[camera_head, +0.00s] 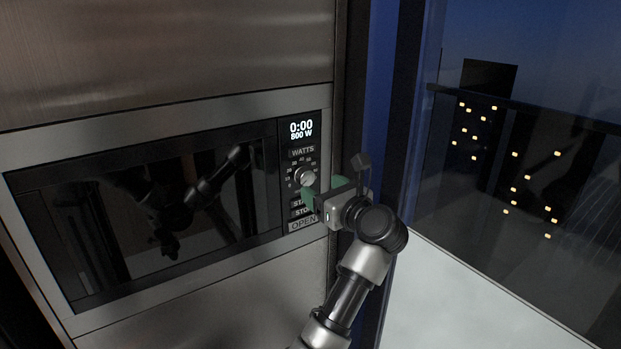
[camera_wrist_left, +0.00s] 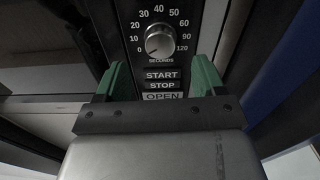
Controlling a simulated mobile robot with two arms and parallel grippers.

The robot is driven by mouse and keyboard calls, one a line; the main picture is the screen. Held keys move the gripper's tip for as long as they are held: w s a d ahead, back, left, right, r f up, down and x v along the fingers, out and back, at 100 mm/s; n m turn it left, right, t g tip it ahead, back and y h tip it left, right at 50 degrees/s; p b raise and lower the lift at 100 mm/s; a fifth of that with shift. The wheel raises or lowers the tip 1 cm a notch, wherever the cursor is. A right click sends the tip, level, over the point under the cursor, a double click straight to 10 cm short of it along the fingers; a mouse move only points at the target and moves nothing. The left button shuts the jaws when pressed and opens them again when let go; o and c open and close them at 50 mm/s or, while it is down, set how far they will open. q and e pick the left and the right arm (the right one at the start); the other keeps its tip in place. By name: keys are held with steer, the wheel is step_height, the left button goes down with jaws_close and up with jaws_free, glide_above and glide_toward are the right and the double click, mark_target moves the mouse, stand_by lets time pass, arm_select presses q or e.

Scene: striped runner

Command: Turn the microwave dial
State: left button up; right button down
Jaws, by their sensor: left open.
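The microwave (camera_head: 160,250) is built into a steel wall unit, with a dark glass door and a black control strip on its right side. Its round silver dial (camera_head: 306,177) sits below the lit display and also shows in the left wrist view (camera_wrist_left: 159,41), ringed by a seconds scale. My left gripper (camera_head: 320,190) is close in front of the control strip, just right of and below the dial. In the left wrist view its green fingers (camera_wrist_left: 161,78) are open, with the dial beyond them, roughly centred between the tips. The gap appears empty. My right gripper is not in view.
The display (camera_head: 301,130) reads 0:00 and 800 W. START, STOP and OPEN buttons (camera_wrist_left: 162,97) lie below the dial. A blue vertical edge (camera_head: 378,90) and a glass balustrade (camera_head: 520,190) with night lights behind stand to the right.

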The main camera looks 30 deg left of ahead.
mark_target(309, 179)
arm_select(q)
steer(key=p+x, duration=0.1)
steer(key=x, duration=0.4)
steer(key=shift+w+a, duration=0.1)
steer(key=c, duration=0.9)
